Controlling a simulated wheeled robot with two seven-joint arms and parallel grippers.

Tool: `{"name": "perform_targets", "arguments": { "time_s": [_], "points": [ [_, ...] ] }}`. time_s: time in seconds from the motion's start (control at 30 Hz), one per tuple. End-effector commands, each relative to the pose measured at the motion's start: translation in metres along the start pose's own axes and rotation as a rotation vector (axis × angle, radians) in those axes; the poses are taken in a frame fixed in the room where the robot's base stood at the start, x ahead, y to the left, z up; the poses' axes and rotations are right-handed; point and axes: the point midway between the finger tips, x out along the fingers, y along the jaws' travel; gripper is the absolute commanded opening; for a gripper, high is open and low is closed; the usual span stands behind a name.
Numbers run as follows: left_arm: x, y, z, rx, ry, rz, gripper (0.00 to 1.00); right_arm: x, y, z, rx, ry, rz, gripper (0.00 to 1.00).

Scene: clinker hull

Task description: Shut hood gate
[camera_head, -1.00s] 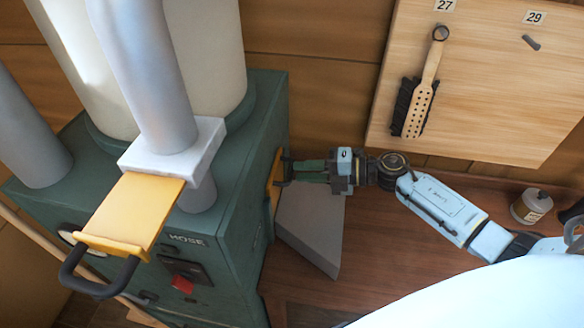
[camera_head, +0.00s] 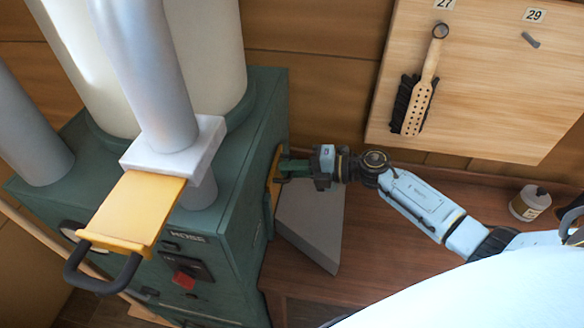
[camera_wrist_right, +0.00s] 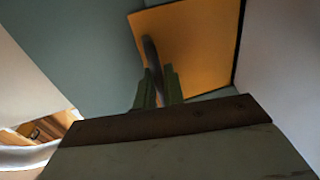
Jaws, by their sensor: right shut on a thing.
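A yellow gate plate (camera_head: 274,178) shows edge-on at the right side of the green machine. In the right wrist view the orange-yellow plate (camera_wrist_right: 190,45) has a dark curved handle (camera_wrist_right: 151,55). My right gripper (camera_head: 283,167) reaches in from the right, with its fingers at this plate. In the right wrist view its green fingers (camera_wrist_right: 157,88) are shut on the handle. A second yellow gate plate (camera_head: 137,210) with a black handle (camera_head: 100,285) sticks out of a white collar under the grey duct. No label naming the hood gate is legible. My left gripper is not in view.
The green machine (camera_head: 232,215) carries cream cylinders and grey ducts. A grey wedge-shaped piece (camera_head: 310,225) stands below my right gripper. A pegboard (camera_head: 480,80) with a brush (camera_head: 420,95) hangs at the back right.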

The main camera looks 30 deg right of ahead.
Motion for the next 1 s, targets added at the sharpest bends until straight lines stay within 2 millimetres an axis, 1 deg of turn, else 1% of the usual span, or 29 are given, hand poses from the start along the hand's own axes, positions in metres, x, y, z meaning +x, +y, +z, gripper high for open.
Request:
{"name": "perform_targets", "arguments": {
  "time_s": [0.17, 0.27, 0.4, 0.53, 0.83, 0.87, 0.9, 0.97, 1.0],
  "points": [
    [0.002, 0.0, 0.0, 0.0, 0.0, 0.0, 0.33, 0.0, -0.003, 0.0, 0.0, 0.0, 0.0, 0.0],
    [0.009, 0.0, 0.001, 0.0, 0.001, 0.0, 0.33, 0.002, -0.011, 0.0, -0.001, 0.001, -0.001, 0.0],
    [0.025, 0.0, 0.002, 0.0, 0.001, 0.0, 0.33, 0.006, -0.03, -0.001, 0.001, 0.002, -0.002, 0.0],
    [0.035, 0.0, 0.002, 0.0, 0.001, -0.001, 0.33, 0.008, -0.043, 0.0, 0.0, 0.001, -0.002, 0.0],
    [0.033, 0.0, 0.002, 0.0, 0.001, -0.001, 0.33, 0.008, -0.042, 0.0, 0.0, 0.001, -0.001, 0.0],
    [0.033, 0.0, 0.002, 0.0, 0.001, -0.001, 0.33, 0.008, -0.042, 0.0, 0.0, 0.001, -0.001, 0.12],
    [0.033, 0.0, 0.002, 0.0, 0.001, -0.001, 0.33, 0.008, -0.041, 0.0, 0.0, 0.001, -0.001, 0.17],
    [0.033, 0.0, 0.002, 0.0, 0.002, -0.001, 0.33, 0.008, -0.041, 0.0, 0.0, 0.001, -0.001, 0.25],
    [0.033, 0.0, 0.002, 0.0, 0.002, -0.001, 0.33, 0.008, -0.041, 0.0, 0.0, 0.001, -0.001, 0.25]
  ]
}}
